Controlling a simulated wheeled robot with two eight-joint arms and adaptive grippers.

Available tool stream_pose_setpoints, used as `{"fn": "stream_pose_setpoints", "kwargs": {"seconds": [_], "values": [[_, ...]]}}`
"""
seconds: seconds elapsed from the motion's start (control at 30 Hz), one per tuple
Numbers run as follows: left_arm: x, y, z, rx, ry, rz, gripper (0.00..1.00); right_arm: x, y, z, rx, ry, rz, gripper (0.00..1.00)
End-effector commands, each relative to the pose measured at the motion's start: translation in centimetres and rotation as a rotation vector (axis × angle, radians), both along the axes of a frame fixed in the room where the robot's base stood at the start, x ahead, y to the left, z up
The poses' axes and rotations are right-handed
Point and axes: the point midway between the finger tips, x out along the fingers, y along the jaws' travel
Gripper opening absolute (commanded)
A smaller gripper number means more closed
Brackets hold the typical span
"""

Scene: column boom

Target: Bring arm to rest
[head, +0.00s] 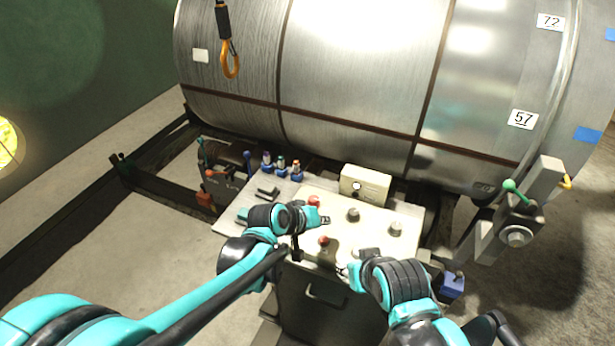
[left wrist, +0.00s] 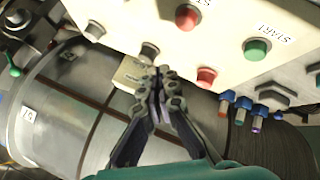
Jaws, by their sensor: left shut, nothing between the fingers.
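My left gripper (head: 322,220) is over the pale control panel (head: 385,220), its fingers together and empty. In the left wrist view its shut fingers (left wrist: 160,75) point up toward the panel, which appears tilted there. My left arm reaches in from the lower left. My right gripper (head: 344,269) is at the panel's front edge, small and partly hidden by its own wrist, so I cannot tell whether its fingers are apart.
The panel carries a red button (left wrist: 187,17), a green button (left wrist: 256,48) and dark knobs (head: 353,214). A large metal cylinder (head: 350,70) lies behind. An orange hook (head: 230,62) hangs at upper left. A lever with a green ball (head: 509,185) stands at right.

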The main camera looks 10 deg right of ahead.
Motion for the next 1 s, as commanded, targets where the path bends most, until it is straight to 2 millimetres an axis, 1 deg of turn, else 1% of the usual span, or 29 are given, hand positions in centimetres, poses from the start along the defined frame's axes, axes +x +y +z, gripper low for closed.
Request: {"fn": "stream_pose_setpoints", "kwargs": {"seconds": [0.1,0.17,0.27,0.37,0.4,0.47,0.5,0.57,0.6,0.67,0.7,0.8,0.83,0.9,1.0], "values": [[0.0,0.1,0.0,0.001,0.000,0.001,0.00,0.0,0.0,0.0,0.000,0.000,0.000,0.40],[-0.1,0.5,0.2,0.005,-0.002,0.005,0.00,0.0,0.0,0.0,0.000,0.000,0.000,0.40],[-0.4,2.7,1.1,0.032,-0.014,0.024,0.00,0.0,0.0,-0.1,0.000,0.000,0.000,0.40],[-1.3,7.0,2.4,0.086,-0.032,0.060,0.00,0.0,0.0,-0.1,0.000,0.000,0.000,0.40],[-2.0,9.1,2.9,0.116,-0.042,0.077,0.00,0.0,0.0,-0.2,0.000,0.000,0.000,0.40],[-3.1,12.3,3.7,0.161,-0.053,0.105,0.00,0.0,0.0,-0.2,0.000,0.000,0.000,0.40],[-4.0,14.4,4.1,0.193,-0.061,0.123,0.00,0.0,0.0,-0.3,0.000,0.000,0.000,0.40],[-5.5,17.4,4.4,0.240,-0.070,0.150,0.00,0.0,0.0,-0.3,0.000,0.000,0.000,0.40],[-6.6,19.4,4.6,0.272,-0.074,0.168,0.00,0.0,0.0,-0.4,0.000,0.000,0.000,0.40],[-8.3,22.1,4.6,0.319,-0.078,0.194,0.00,0.0,0.0,-0.4,0.000,0.000,0.000,0.40],[-9.5,23.8,4.5,0.350,-0.080,0.210,0.00,0.0,0.0,-0.5,0.000,0.000,0.000,0.40],[-12.2,27.4,4.1,0.422,-0.081,0.247,0.00,0.0,0.0,-0.5,0.000,0.000,0.000,0.40],[-12.9,28.3,4.0,0.438,-0.081,0.256,0.00,0.0,0.0,-0.6,0.000,0.000,0.000,0.40],[-14.4,29.9,3.6,0.475,-0.078,0.274,0.00,0.0,0.0,-0.6,0.000,0.000,0.000,0.40],[-15.8,31.4,3.2,0.510,-0.075,0.290,0.00,0.0,0.0,-0.6,0.000,0.000,0.000,0.40]]}}
